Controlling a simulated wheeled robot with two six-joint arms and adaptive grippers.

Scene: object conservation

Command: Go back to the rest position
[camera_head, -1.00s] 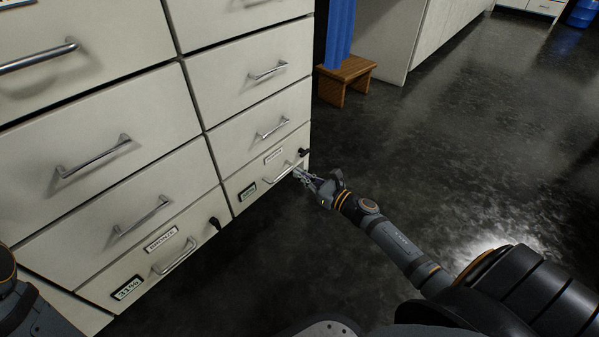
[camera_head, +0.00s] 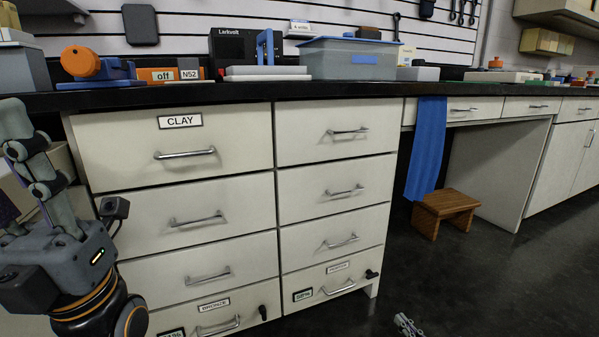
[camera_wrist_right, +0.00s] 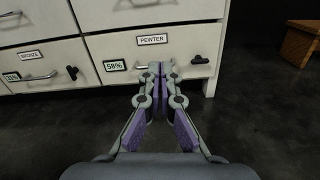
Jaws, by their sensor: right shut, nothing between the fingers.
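My right gripper (camera_head: 405,325) shows only as fingertips at the bottom edge of the head view, apart from the cabinet and over the dark floor. In the right wrist view my right gripper (camera_wrist_right: 160,72) is shut and empty, its tips together in front of the lower drawer labelled PEWTER (camera_wrist_right: 183,62). That drawer (camera_head: 330,280) looks closed in the head view, its handle free. My left gripper (camera_head: 35,165) stands at the left edge, fingers upward, partly cut off; its opening cannot be judged.
The cabinet (camera_head: 175,175) of closed drawers fills the centre. Its black worktop (camera_head: 200,97) carries a blue-grey bin (camera_head: 345,60) and other items. A wooden stool (camera_head: 445,210) and blue cloth (camera_head: 428,145) are at right. The floor (camera_head: 480,280) at lower right is clear.

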